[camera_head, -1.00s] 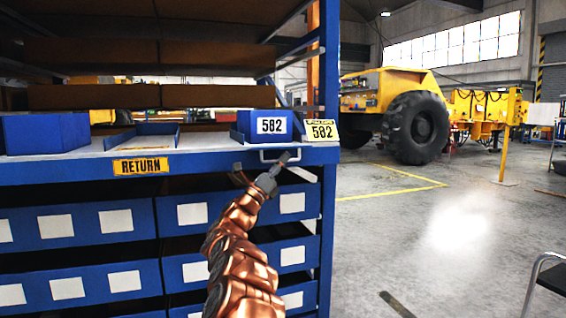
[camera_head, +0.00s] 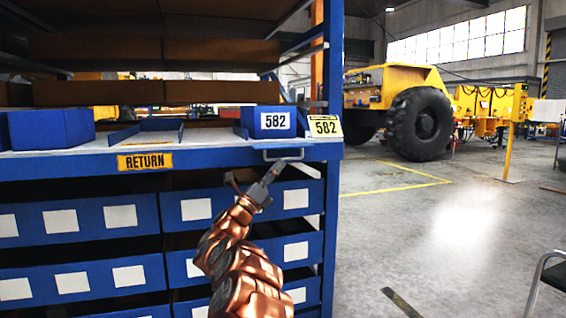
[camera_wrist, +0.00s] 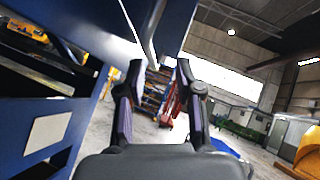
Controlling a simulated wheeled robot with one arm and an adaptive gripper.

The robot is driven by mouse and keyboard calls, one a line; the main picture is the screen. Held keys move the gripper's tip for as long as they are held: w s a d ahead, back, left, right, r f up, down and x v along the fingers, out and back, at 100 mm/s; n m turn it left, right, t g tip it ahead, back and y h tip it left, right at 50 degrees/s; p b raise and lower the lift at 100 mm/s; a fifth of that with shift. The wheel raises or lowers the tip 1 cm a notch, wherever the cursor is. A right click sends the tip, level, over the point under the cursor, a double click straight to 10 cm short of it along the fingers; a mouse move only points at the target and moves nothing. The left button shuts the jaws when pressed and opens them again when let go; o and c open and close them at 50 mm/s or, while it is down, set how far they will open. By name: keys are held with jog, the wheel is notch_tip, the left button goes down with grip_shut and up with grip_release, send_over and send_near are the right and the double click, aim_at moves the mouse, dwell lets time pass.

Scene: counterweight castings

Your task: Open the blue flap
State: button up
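A blue front panel (camera_head: 222,158) runs along the shelf edge below the 582 bin; I cannot tell whether it is the flap. A pale bar handle (camera_head: 283,154) is on it near its right end. My gripper (camera_head: 277,168) is just below the handle, and the head view does not clearly show contact. In the wrist view my gripper (camera_wrist: 160,68) has its two dark fingers apart, with nothing clearly held between them. A blue and white edge (camera_wrist: 150,30) shows just beyond the fingertips. The handle is not clear in that view.
A blue bin (camera_head: 249,123) labelled 582 and a yellow 582 tag (camera_head: 325,126) are above the handle. A yellow RETURN label (camera_head: 145,161) is to the left. Blue drawers (camera_head: 105,216) with white labels fill the rack below. Open floor (camera_head: 430,230) lies to the right.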

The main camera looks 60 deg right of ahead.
jog(key=v, duration=0.6)
jog(key=shift+a+f, duration=0.15)
jog(key=shift+a, duration=0.15)
